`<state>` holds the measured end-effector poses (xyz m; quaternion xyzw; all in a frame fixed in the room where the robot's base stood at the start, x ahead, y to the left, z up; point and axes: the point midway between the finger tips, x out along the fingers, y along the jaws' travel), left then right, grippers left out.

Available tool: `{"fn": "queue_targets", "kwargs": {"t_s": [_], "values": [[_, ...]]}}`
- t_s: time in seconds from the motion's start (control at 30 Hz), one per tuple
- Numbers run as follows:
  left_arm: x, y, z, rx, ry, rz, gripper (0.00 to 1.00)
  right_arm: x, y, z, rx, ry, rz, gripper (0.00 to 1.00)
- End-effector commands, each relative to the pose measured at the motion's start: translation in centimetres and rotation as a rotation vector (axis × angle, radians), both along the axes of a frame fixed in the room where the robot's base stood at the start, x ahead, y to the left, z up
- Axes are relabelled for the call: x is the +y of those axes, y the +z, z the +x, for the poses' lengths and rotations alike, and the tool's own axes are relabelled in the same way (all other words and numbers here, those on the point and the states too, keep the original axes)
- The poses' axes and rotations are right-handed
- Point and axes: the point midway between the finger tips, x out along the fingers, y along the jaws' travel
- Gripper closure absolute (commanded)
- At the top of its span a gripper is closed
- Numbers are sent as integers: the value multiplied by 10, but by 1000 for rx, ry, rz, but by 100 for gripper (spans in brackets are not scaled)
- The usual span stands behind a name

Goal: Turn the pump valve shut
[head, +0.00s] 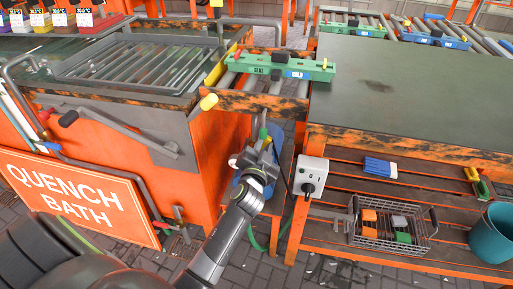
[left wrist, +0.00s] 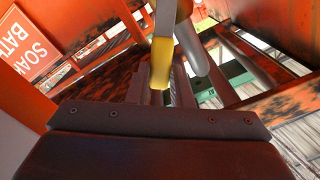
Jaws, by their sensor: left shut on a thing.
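My left gripper (head: 262,148) reaches down into the gap between the orange quench bath and the workbench. In the left wrist view a yellow handle (left wrist: 161,62) on a grey stem stands in front of the gripper. The jaws cover much of the handle, and I cannot tell how far the valve is turned. A blue thing (head: 285,160) is partly hidden behind the gripper. My right gripper is not in view.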

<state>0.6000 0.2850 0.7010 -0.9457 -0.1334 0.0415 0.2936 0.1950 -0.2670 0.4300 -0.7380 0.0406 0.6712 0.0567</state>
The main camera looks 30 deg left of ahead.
Motion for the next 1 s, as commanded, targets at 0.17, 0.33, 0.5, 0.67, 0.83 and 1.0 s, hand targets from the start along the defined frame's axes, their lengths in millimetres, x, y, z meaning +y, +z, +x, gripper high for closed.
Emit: {"fn": "queue_targets", "kwargs": {"t_s": [0.17, 0.33, 0.5, 0.67, 0.83, 1.0], "values": [[-10, -9, 3, 47, -2, 160, 100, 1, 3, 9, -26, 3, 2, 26], [-18, -19, 5, 92, -1, 317, 100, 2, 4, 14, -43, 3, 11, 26], [-24, -29, 7, 136, -1, 472, 100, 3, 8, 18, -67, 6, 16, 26], [-28, -39, 8, 176, -2, 611, 100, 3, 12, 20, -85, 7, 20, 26], [-30, -48, 8, 213, -2, 740, 100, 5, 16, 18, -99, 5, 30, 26], [-31, -56, 9, 242, -2, 838, 100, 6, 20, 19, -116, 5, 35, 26]]}}
